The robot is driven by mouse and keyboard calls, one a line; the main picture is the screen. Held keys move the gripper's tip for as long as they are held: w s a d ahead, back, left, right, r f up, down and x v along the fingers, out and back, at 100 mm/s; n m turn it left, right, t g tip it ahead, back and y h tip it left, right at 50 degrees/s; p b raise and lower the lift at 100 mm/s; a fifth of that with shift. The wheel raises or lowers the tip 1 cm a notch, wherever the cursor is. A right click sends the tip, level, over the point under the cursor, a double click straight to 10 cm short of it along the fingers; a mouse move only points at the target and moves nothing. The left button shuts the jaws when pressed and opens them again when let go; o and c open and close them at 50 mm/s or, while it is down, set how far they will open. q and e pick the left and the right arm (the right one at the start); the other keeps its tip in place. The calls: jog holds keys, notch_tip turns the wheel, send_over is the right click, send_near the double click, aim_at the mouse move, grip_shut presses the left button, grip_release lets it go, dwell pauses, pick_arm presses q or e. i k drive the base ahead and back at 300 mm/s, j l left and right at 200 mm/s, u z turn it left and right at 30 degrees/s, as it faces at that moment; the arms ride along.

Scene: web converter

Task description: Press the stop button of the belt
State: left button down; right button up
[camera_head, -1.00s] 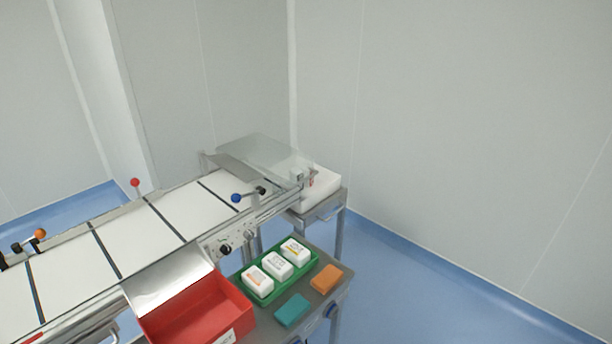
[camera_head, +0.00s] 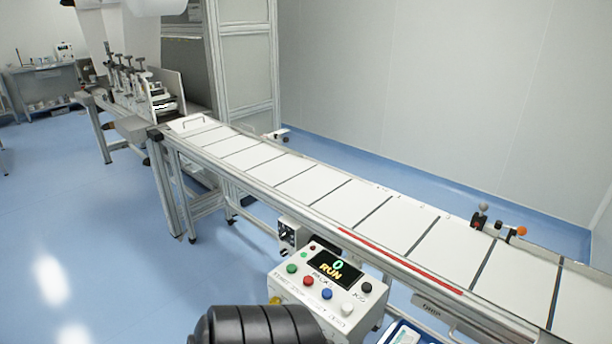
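The control box (camera_head: 325,323) stands at the near side of the belt, low in the middle of the picture. Its display (camera_head: 333,266) reads 0 and RUN. A row of buttons runs across its top: a green button (camera_head: 291,269), a red button (camera_head: 309,281), a blue button (camera_head: 327,294) and a white button (camera_head: 347,309). Their labels are too small to read. A black knob (camera_head: 367,287) sits at its right. The belt (camera_head: 315,187) carries white panels with dark cross lines. Neither gripper shows; a black ribbed rounded part at the bottom edge hides some of the box's front.
A small box with dials (camera_head: 289,234) hangs under the belt frame behind the control box. A red strip (camera_head: 385,257) runs along the belt's near rail. A machine with several clamps (camera_head: 127,77) stands at the far left. Blue floor (camera_head: 90,220) at left is clear.

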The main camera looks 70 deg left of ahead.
aim_at(308, 280)
jog(key=u, duration=2.05)
